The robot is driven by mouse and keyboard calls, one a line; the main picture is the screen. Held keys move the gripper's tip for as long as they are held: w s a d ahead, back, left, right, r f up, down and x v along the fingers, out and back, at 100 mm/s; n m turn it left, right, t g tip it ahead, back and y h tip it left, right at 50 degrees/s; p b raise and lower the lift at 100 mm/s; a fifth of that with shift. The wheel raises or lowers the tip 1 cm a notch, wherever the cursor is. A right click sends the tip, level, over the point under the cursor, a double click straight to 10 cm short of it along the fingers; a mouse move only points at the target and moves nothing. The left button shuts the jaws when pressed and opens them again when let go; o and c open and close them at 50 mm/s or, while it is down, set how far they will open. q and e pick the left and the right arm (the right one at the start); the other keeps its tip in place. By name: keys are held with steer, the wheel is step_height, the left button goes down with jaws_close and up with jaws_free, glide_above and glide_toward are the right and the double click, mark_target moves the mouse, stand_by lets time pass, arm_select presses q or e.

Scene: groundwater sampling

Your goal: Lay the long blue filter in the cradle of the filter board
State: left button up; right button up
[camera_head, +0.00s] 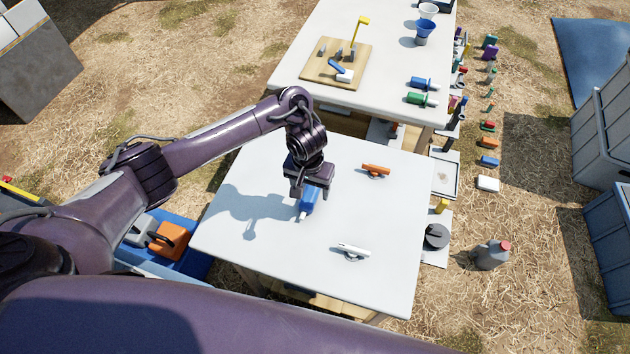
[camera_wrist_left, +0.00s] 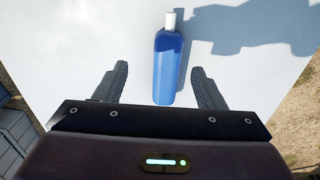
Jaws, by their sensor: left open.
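The long blue filter (camera_head: 308,202), with a white end, lies on the near white table. In the left wrist view the blue filter (camera_wrist_left: 169,70) shows between the two finger tips, with a gap on each side. My left gripper (camera_head: 311,193) is open and points down over the filter, hiding part of it in the head view. The wooden filter board (camera_head: 314,71) is on the far white table. It carries a yellow upright piece, a small blue part, a white block and grey parts; I cannot tell which is the cradle. My right gripper is not in view.
An orange piece (camera_head: 376,170) and a white piece (camera_head: 353,250) lie on the near table (camera_head: 250,240). Blue (camera_head: 424,84) and green (camera_head: 422,100) pieces lie on the far table (camera_head: 385,50). A gap separates the tables. Free tabletop surrounds the filter.

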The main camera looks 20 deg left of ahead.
mark_target(307, 200)
arm_select(q)
steer(key=shift+a+f, duration=0.15)
steer(key=shift+a, duration=0.35)
step_height(307, 200, down, 2)
steer(key=shift+f+b, duration=0.1)
steer(key=shift+b, duration=1.05)
steer(key=shift+f, duration=0.25)
step_height(307, 200, down, 3)
steer(key=shift+r+b, duration=0.2)
steer(key=shift+b, duration=1)
steer(key=shift+f, duration=0.9)
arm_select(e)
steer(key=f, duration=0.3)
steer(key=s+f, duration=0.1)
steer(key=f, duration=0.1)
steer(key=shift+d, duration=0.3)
arm_select(q)
steer(key=shift+c, duration=0.3)
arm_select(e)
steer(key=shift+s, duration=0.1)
arm_select(q)
steer(key=shift+r, duration=0.1)
steer(key=c, duration=1.1)
steer(key=shift+c, duration=0.2)
